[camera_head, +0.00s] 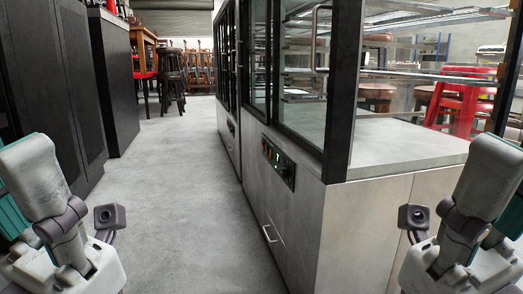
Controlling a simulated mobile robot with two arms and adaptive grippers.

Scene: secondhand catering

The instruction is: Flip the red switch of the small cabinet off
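A glass-topped display cabinet (385,200) with a grey lower body stands at the centre right. On its aisle-facing side is a small dark control panel (277,163) with a green lit display and a small reddish spot; whether the spot is the red switch is too small to tell. A further panel (230,127) shows on the cabinet behind it. My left arm shows at the lower left and my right arm at the lower right, in front of the cabinet's near end. The fingers of both grippers are out of view.
A clear grey floor aisle (165,200) runs between the display cabinets and tall dark cabinets (50,85) on the left. A handle (269,233) sticks out low on the near cabinet. Dark stools (171,78) stand at the far end, and a red stool (462,105) shows through the glass.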

